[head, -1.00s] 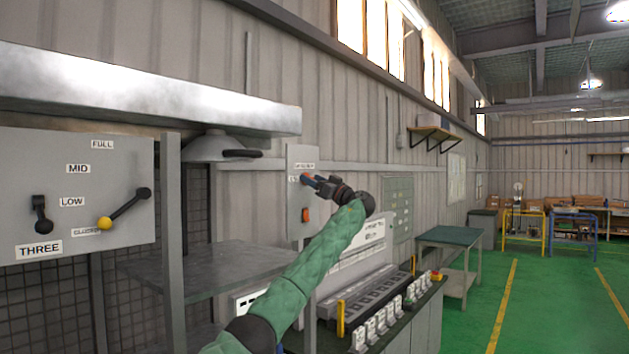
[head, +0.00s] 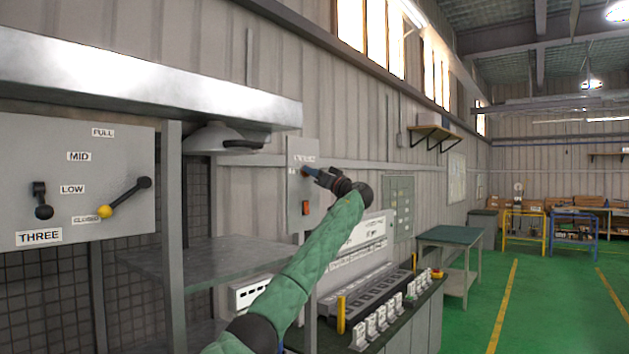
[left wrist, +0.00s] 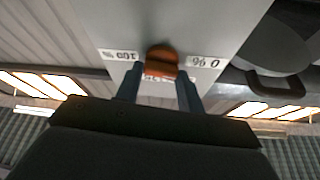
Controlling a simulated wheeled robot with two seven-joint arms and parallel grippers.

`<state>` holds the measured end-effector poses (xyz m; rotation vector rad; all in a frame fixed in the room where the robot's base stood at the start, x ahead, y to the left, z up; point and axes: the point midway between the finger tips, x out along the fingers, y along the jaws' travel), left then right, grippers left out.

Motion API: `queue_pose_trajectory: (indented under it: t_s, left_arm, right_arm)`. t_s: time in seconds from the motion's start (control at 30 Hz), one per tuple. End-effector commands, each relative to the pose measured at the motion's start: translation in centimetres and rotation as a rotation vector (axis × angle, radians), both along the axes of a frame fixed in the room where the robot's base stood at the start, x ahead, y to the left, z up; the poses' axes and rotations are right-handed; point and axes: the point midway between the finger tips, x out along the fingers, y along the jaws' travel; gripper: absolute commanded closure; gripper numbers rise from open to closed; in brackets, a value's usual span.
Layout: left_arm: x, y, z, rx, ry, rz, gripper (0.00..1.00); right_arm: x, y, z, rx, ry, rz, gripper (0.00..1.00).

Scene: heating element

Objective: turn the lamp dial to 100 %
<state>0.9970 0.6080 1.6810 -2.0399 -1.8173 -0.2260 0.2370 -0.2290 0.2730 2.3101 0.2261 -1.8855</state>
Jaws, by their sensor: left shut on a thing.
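The grey lamp control box (head: 297,212) hangs on the wall in the middle of the head view. Its orange-red dial (left wrist: 162,58) shows in the left wrist view, between a "100 %" label (left wrist: 119,54) on the left and a "0 %" label (left wrist: 203,62) on the right, both upside down. My left gripper (head: 309,171) reaches the upper part of the box. It is shut on the dial, with one finger at each side in the left wrist view (left wrist: 160,86). I cannot tell the dial's exact setting. My right gripper is out of view.
An orange-red switch (head: 306,208) sits below the dial. A grey lamp hood (head: 213,139) with a dark handle is left of the box. A lever panel (head: 75,165) stands at far left, with a metal shelf (head: 205,263) beside it. A bench with grey equipment (head: 385,305) lies below my arm.

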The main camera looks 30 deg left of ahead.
Motion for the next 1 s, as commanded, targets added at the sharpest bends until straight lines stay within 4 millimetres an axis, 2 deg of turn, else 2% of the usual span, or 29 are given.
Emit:
queue_pose_trajectory:
  t_s: [0.03, 0.3, 0.7, 1.0]
  left_arm:
    - [-0.1, -0.1, -0.4, 0.002, 0.027, -0.003, 0.85]
    - [-0.1, 0.0, -0.3, 0.017, 0.219, -0.003, 0.85]
    - [-0.2, -0.1, 0.0, 0.044, 0.561, -0.004, 0.85]
    - [-0.2, -0.1, 0.3, 0.067, 0.846, -0.005, 0.85]
  right_arm:
    - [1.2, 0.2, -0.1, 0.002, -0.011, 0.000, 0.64]
    - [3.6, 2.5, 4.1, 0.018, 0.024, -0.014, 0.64]
    - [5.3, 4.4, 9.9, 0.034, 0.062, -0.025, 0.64]
    - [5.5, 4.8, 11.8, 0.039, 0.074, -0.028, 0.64]
